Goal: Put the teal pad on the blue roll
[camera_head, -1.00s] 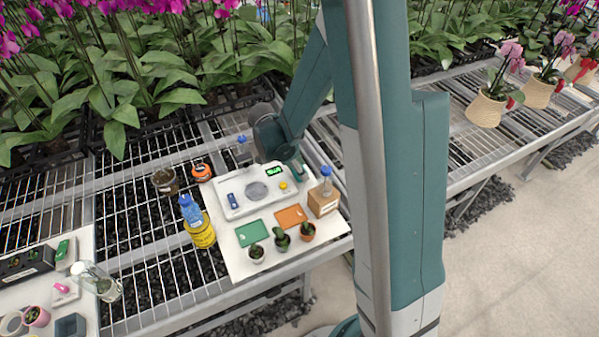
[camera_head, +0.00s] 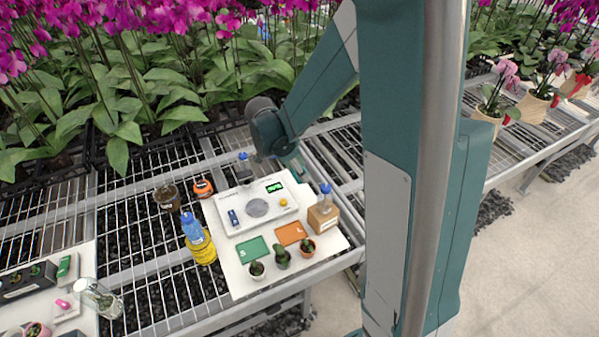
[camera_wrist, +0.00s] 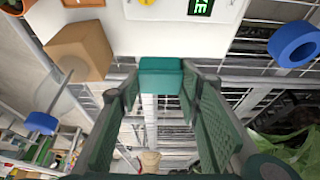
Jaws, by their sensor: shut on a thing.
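The teal pad (camera_wrist: 160,76) is a small block held between the fingertips of my gripper (camera_wrist: 160,88), in the wrist view. It is at the edge of the white board. The blue roll (camera_wrist: 294,42) is a thick ring lying on the wire bench, at the upper right of the wrist view, apart from the pad.
The white board (camera_head: 240,272) bears a scale (camera_head: 232,222), green (camera_head: 253,249) and orange cards (camera_head: 290,234), several small potted plants and a wooden block (camera_head: 322,217) with a blue-capped bottle. Orchids fill the back.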

